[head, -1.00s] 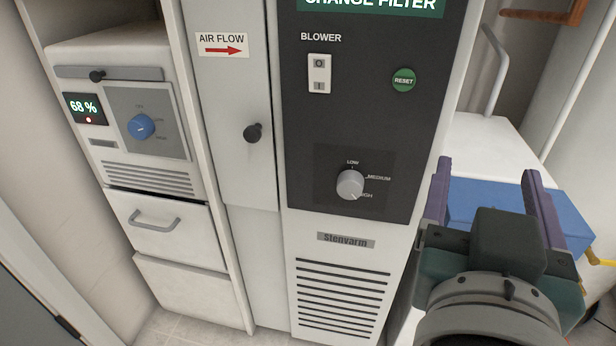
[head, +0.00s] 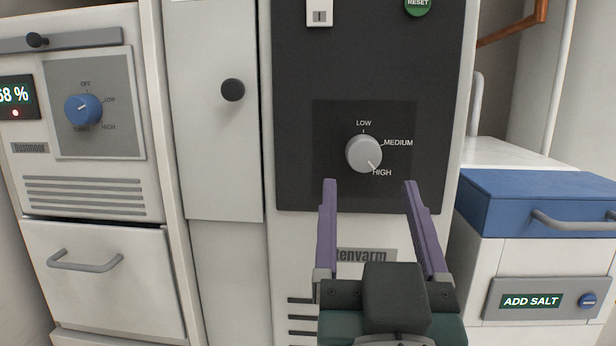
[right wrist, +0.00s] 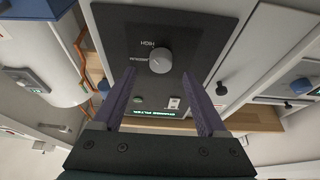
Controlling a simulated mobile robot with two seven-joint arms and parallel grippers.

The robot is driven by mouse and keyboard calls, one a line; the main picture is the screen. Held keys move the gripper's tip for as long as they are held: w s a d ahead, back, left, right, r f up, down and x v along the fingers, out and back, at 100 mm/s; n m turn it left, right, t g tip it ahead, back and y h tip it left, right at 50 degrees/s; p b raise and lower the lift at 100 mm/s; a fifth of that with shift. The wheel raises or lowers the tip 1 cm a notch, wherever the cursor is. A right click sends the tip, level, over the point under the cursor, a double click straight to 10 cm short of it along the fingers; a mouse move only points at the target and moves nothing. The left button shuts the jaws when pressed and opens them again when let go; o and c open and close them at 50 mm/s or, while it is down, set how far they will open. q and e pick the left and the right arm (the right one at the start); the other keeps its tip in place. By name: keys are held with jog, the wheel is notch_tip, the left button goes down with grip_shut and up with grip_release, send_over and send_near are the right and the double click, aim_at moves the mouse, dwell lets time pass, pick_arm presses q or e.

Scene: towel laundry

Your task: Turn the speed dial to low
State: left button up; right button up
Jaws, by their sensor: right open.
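The speed dial (head: 363,153) is a round grey knob on the dark panel of the middle cabinet. LOW is printed above it, MEDIUM to its right and HIGH at its lower right. Its pointer line faces HIGH. My right gripper (head: 370,184) is open and empty, with its purple fingers pointing up just below the dial and apart from it. In the right wrist view the dial (right wrist: 160,60) shows upside down beyond and between the open fingers (right wrist: 159,78). My left gripper is not in view.
A blower switch (head: 319,13) and green reset button (head: 418,4) sit above the dial. A black door knob (head: 232,90) sticks out to the left. A blue dial (head: 83,109) is on the left unit. A blue-topped unit (head: 540,188) with a handle stands at the right.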

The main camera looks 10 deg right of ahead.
aim_at(364, 163)
jog(key=x, duration=0.5)
jog(key=shift+a, duration=0.1)
jog(key=shift+c, duration=0.2)
jog(key=shift+f, duration=0.1)
grip_shut()
